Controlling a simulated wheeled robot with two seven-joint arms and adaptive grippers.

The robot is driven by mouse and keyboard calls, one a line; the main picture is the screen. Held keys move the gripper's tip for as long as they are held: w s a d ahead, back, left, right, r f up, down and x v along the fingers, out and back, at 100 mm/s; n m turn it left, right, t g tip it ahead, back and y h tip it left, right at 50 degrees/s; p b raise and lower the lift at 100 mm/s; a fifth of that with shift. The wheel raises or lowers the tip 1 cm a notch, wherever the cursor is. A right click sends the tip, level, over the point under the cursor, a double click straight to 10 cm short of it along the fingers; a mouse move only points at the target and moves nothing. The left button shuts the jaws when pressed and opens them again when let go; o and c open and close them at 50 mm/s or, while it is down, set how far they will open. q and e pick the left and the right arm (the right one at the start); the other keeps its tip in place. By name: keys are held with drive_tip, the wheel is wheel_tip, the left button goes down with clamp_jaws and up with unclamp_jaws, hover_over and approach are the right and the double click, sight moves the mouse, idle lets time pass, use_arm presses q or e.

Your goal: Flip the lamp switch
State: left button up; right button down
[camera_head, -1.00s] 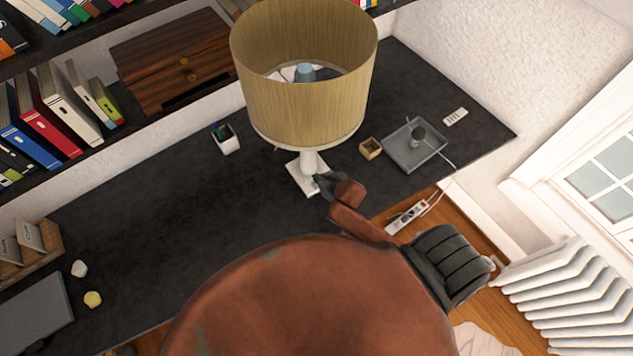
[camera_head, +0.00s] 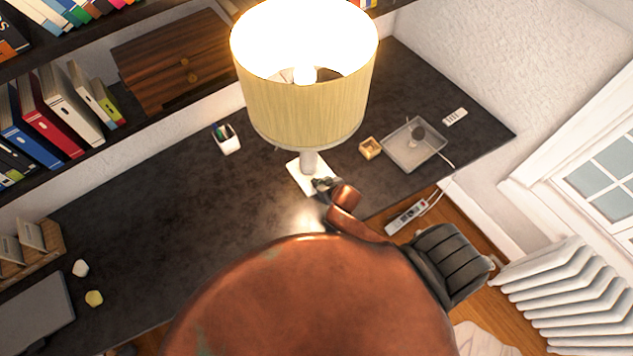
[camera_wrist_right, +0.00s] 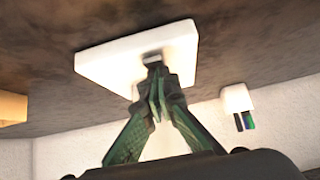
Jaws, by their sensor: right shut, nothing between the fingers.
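The table lamp (camera_head: 305,105) stands on the dark desk, its beige shade glowing and its bulb (camera_head: 304,75) lit. Its square white base (camera_head: 301,176) also shows in the right wrist view (camera_wrist_right: 100,62). My right gripper (camera_head: 322,184) is at the lamp's base, beside the stem. In the right wrist view my right gripper (camera_wrist_right: 156,72) is shut and empty, its fingertips at the small switch (camera_wrist_right: 152,57) on the base. The fingertips partly hide the switch, and I cannot tell if they touch it. My left gripper is not in view.
A pen cup (camera_head: 227,140) stands left of the lamp. A small wooden box (camera_head: 370,148) and a grey tray (camera_head: 413,146) lie to its right, with a remote (camera_head: 455,117) beyond. Books (camera_head: 68,110) fill the shelf behind. The desk's left middle (camera_head: 150,220) is clear.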

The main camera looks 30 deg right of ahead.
drive_tip(key=shift+w+r, duration=0.15)
drive_tip(key=shift+w, duration=0.6)
drive_tip(key=r+p, duration=0.2)
drive_tip(key=p, duration=0.1)
drive_tip(key=r+p, duration=0.1)
drive_tip(key=r, duration=0.1)
drive_tip(key=shift+w+p, duration=0.3)
drive_tip(key=shift+p, duration=0.1)
drive_tip(key=shift+s+r, duration=0.15)
drive_tip(key=shift+r, duration=0.3)
drive_tip(key=b+v, duration=0.1)
drive_tip(key=v, duration=0.8)
drive_tip(key=shift+w+r, duration=0.4)
